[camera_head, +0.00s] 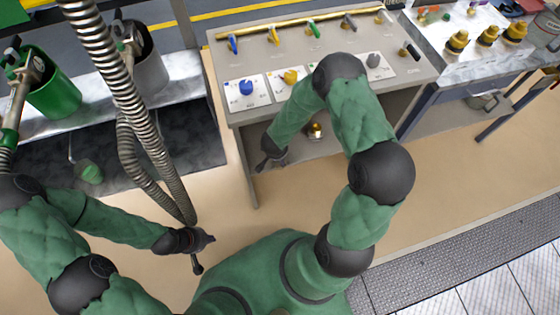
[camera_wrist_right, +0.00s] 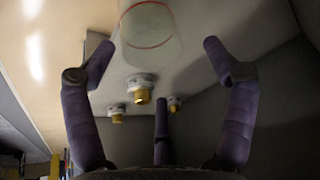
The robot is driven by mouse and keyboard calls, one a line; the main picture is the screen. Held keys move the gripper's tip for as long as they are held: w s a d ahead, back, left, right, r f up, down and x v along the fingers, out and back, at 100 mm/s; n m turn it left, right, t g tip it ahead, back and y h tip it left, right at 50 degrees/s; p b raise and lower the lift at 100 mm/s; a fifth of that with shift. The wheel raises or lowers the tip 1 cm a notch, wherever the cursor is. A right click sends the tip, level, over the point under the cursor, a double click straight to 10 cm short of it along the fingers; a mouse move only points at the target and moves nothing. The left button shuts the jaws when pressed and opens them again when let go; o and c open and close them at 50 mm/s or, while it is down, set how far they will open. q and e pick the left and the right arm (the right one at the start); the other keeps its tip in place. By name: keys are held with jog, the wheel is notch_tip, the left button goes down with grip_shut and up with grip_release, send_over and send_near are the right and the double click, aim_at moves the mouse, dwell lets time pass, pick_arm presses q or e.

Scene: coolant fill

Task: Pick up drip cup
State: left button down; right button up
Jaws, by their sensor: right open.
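A clear cup-like vessel with a thin red ring (camera_wrist_right: 150,30) shows at the top of the right wrist view, beyond the spread fingers and touching none of them. I take it to be the drip cup; I cannot pick it out in the head view. My right gripper (camera_wrist_right: 160,90) is open and empty. In the head view the right gripper (camera_head: 270,157) is low at the front left of the grey valve bench, partly hidden by its own arm. My left gripper (camera_head: 204,252) hangs over the tan floor with its fingers apart, holding nothing.
The grey valve bench (camera_head: 300,55) carries coloured valves and knobs. White fittings with brass nozzles (camera_wrist_right: 140,88) show past the right fingers. A brass item (camera_head: 314,130) sits under the bench. At left are a green canister (camera_head: 55,95), a grey canister (camera_head: 150,75) and hoses (camera_head: 150,165).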

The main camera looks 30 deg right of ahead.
jog(key=f+b, duration=0.2)
jog(key=f, duration=0.1)
jog(key=f+b, duration=0.1)
jog(key=shift+w+d+f, duration=0.15)
jog(key=shift+d+f, duration=0.25)
jog(key=shift+w+d+f+b, duration=0.1)
jog(key=shift+w+f+b, duration=0.05)
jog(key=shift+f+b, duration=0.15)
jog(key=shift+r, duration=0.1)
jog(key=shift+c, duration=0.3)
jog(key=c, duration=1)
